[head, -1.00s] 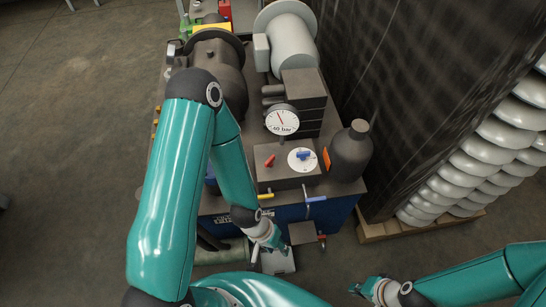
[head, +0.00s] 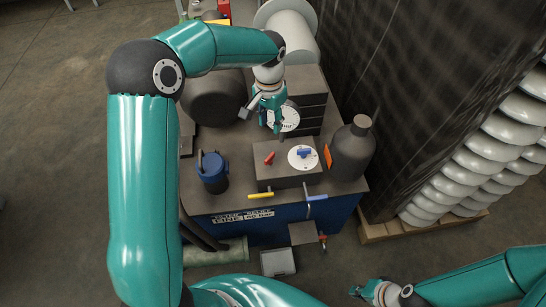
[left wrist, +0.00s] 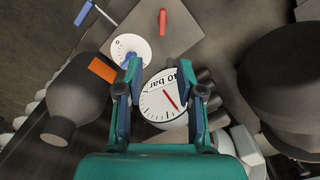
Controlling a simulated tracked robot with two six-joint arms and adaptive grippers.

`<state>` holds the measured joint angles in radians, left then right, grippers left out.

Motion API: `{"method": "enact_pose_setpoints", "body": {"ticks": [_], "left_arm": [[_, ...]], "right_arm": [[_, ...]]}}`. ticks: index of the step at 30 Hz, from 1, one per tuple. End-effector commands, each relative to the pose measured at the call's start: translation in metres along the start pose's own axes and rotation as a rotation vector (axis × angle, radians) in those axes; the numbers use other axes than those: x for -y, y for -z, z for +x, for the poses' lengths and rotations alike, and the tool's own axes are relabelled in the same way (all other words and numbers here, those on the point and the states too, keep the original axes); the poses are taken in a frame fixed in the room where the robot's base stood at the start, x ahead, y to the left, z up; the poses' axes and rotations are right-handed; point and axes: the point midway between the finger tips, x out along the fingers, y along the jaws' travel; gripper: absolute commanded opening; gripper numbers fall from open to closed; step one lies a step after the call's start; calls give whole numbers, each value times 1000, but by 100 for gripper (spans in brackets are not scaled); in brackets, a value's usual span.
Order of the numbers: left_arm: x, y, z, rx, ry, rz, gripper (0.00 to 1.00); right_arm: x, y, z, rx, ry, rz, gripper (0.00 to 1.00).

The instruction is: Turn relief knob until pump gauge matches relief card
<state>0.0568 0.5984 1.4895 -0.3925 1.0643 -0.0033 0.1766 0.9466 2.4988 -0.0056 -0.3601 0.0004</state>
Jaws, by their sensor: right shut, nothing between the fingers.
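The pump gauge (head: 290,118) is a round white dial on the dark pump unit, partly hidden by my left gripper. In the left wrist view the gauge (left wrist: 160,103) shows a red needle and print that looks like "40 bar". The blue relief knob (head: 304,153) sits on a white dial; it also shows in the left wrist view (left wrist: 130,57). My left gripper (head: 270,126) is open and empty above the gauge. A white label (head: 243,216) on the blue front has small print, perhaps the relief card. My right gripper (head: 358,290) is shut and empty at the lower right.
A red lever (head: 269,158) is left of the knob. A yellow handle (head: 260,195) and a blue handle (head: 316,198) stick out in front. A dark bottle (head: 352,150) stands right of the knob. A blue-topped cup (head: 213,172) stands at left.

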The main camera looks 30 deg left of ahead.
Motion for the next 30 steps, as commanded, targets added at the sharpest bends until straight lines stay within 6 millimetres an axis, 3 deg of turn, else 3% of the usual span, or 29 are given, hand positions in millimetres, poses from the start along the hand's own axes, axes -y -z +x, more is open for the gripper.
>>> {"method": "enact_pose_setpoints", "body": {"ticks": [3, 8, 21, 30], "left_arm": [[4, 0, 1, 6, 10, -2, 38], [4, -2, 23, 9, 8, -3, 38], [4, -2, 116, 9, 7, -3, 38], [4, -1, 156, 5, 7, -3, 38]], "right_arm": [[0, 0, 0, 0, 0, 0, 0], [0, 0, 0, 0, 0, 0, 0], [1, 0, -4, 0, 0, 0, 0], [2, 0, -6, 0, 0, 0, 0]]}}
